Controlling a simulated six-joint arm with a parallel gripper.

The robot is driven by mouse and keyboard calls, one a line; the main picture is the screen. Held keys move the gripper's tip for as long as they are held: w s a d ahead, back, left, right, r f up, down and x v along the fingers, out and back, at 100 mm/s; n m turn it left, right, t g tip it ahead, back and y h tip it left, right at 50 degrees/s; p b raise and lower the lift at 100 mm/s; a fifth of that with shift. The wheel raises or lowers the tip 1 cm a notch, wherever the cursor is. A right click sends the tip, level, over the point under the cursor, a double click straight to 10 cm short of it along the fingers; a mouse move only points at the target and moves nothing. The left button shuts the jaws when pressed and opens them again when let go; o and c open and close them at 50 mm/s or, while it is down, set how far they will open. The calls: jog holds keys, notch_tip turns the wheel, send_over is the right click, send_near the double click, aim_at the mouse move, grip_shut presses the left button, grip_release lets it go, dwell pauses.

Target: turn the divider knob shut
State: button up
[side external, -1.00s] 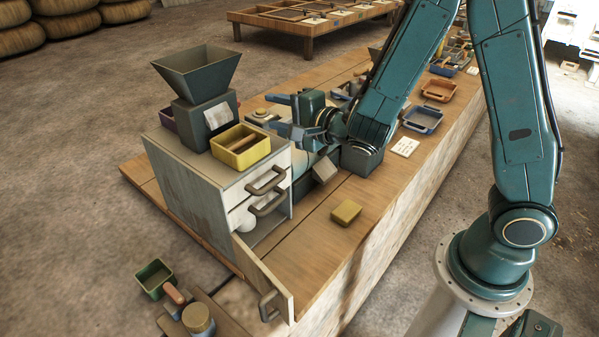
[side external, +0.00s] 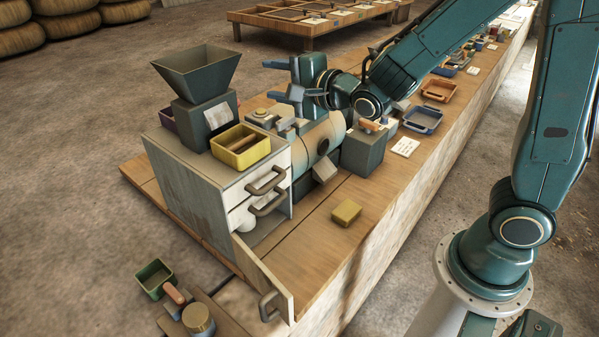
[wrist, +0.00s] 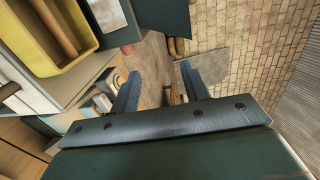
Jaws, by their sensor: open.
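My gripper (side external: 270,81) is open and empty, raised above the machine on the bench, with its fingers pointing left. In the wrist view its two fingers (wrist: 160,76) stand apart with nothing between them. Below it lies a tan rounded drum (side external: 315,143) with a dark round spot on its front and a small pale block (side external: 325,169) low in front. A round tan knob-like part (side external: 262,114) sits on grey blocks behind the drum. I cannot tell which part is the divider knob or how it is turned.
The pale cabinet (side external: 190,187) carries a dark hopper (side external: 197,72) and a yellow tray (side external: 240,158), which also shows in the wrist view (wrist: 24,42). Its low door (side external: 264,277) stands open. A dark box (side external: 363,154) stands right of the drum. A yellow block (side external: 346,212) lies in front.

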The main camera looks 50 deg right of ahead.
jog(key=w+d+r+g+y, duration=0.1)
jog(key=w+d+g+y, duration=0.3)
jog(key=w, duration=0.6)
jog(key=s+d+r+n+g+y, duration=0.2)
jog(key=s+d+n+g+y, duration=0.35)
jog(key=d, duration=0.25)
jog(key=shift+t+y, duration=0.35)
jog(key=shift+y, duration=0.2)
jog(key=f, duration=0.5)
jog(key=shift+w+a, duration=0.1)
jog(key=shift+w, duration=0.15)
jog(key=x, duration=1.3)
jog(key=shift+w+a+f, duration=0.2)
jog(key=shift+a, duration=0.05)
